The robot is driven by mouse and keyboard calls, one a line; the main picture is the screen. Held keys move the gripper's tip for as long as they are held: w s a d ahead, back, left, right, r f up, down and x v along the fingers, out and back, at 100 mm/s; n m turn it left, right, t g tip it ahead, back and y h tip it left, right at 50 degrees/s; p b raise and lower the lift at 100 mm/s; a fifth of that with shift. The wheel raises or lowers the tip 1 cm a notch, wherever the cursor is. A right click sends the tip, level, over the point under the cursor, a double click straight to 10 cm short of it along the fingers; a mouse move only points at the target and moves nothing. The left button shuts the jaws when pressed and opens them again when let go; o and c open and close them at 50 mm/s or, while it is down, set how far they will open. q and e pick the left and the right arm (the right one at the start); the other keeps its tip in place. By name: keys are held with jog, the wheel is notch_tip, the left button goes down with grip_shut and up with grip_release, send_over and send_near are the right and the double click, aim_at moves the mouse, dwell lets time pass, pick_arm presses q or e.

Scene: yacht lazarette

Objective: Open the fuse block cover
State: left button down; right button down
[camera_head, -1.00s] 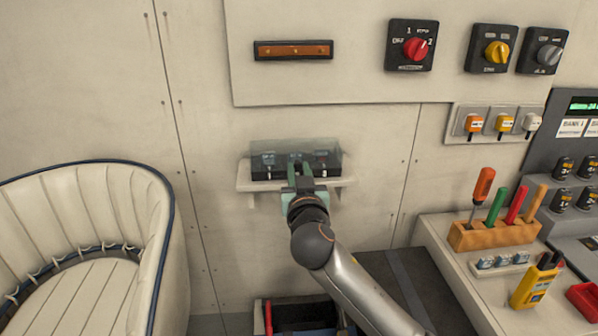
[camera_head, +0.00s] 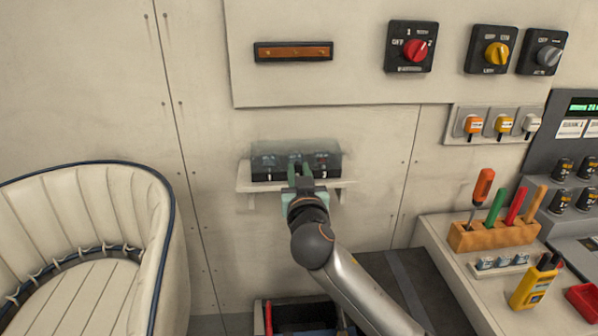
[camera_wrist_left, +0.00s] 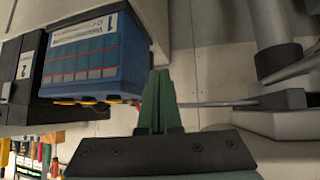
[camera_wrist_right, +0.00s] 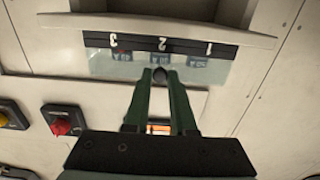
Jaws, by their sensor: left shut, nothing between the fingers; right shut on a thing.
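The fuse block (camera_head: 262,174) is a black box on a small white wall shelf. Its clear, greenish cover (camera_head: 330,149) lies over the fuses. In the right wrist view the block's black strip (camera_wrist_right: 98,40) bears 3, 2 and 1, and fuses show through the cover (camera_wrist_right: 217,73). My right gripper (camera_head: 302,178) is at the middle of the block's front. In its wrist view its fingers (camera_wrist_right: 160,82) are shut on a small dark knob at the cover's edge. I cannot tell how far the cover is tilted. My left gripper (camera_wrist_left: 161,90) is shut and empty, outside the head view.
The shelf (camera_head: 244,186) supports the block. Rotary switches (camera_head: 412,47) are on the panel above right. A cream seat (camera_head: 85,240) stands at left, a tool rack (camera_head: 495,235) at right. A blue battery (camera_wrist_left: 85,60) is close to my left gripper.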

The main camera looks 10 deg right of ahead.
aim_at(296, 152)
jog(key=shift+r+g+p, duration=0.8)
jog(key=shift+r+p, duration=0.35)
jog(key=shift+p, duration=0.85)
jog(key=shift+r+g+p, duration=0.45)
jog(key=shift+r+g, duration=0.05)
jog(key=shift+g, duration=0.1)
jog(key=shift+w+r+g, duration=0.2)
jog(key=shift+r+g, duration=0.45)
jog(key=shift+g, duration=0.1)
jog(key=shift+w+r+g, duration=0.2)
jog(key=shift+r+g, duration=0.5)
jog(key=shift+w+r+g, duration=0.2)
jog(key=shift+r+g, duration=0.45)
jog(key=shift+g, duration=0.1)
jog(key=c, duration=0.7)
grip_release()
jog(key=shift+c, duration=0.2)
jog(key=shift+r, duration=0.1)
